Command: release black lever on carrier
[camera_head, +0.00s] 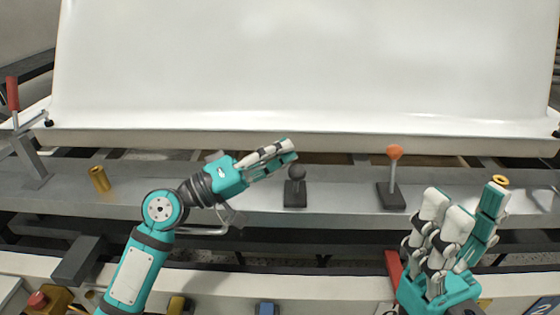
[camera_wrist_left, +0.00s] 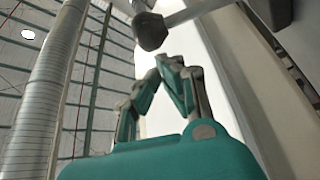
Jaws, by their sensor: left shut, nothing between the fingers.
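The black lever (camera_head: 297,186) stands upright on the grey carrier ledge (camera_head: 340,200), with a round knob on a dark base. My left gripper (camera_head: 291,150) is shut and empty, its fingertips just above the knob in the head view; whether they touch it is hard to tell. In the left wrist view its fingers (camera_wrist_left: 170,66) come together at the tips with nothing between them. My right gripper (camera_head: 470,203) is at the lower right with its fingers pointing up and their tips apart, empty.
An orange-knobbed lever (camera_head: 394,165) stands right of the black lever. A brass cylinder (camera_head: 99,178) is at the left, and a brass ring (camera_head: 501,181) shows behind my right fingers. A red-handled clamp (camera_head: 12,95) is far left. The large white shell (camera_head: 310,65) fills the back.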

